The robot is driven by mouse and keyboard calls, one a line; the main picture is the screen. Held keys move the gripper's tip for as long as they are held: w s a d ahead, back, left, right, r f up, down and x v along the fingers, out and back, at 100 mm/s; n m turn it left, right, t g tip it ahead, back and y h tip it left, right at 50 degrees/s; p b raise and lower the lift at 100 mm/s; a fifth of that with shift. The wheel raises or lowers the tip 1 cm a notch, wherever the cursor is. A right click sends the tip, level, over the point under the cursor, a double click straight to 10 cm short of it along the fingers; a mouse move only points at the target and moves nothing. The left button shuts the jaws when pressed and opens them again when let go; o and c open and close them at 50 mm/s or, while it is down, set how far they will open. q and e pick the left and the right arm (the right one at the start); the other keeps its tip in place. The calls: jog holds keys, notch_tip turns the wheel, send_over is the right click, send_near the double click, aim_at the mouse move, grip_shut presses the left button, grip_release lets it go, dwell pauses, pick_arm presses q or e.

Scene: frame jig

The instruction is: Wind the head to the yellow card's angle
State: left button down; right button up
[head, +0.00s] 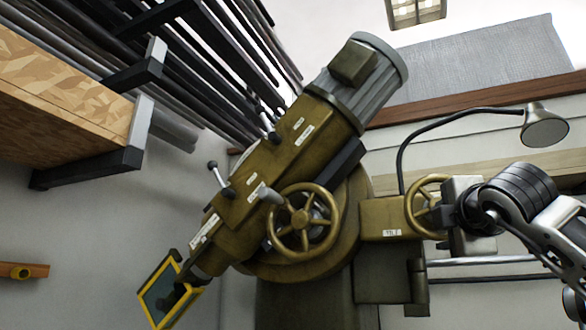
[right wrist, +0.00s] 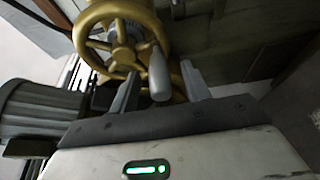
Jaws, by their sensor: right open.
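The machine's olive head (head: 270,165) leans, with its grey motor (head: 375,80) at upper right and its nose at lower left. A yellow-edged dark panel (head: 148,308) is by the nose; I cannot tell if it is the card. A brass handwheel (head: 413,208) sits on the side arm by a small label that seems to read TILT (head: 392,232). My right gripper (head: 447,207) is at this wheel. In the right wrist view, its open fingers (right wrist: 160,70) stand either side of the wheel's grey crank handle (right wrist: 158,78), with gaps showing. My left gripper is out of view.
A larger brass handwheel (head: 303,220) and ball-ended levers (head: 221,178) stick out of the head. A lamp (head: 544,126) on a bent arm hangs above my right arm. A rack of bars (head: 190,50) and a wooden shelf (head: 60,95) fill the upper left.

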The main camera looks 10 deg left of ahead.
jog(key=shift+w+b, duration=0.1)
jog(key=shift+b, duration=0.2)
dwell(0.4)
grip_shut()
dwell(0.3)
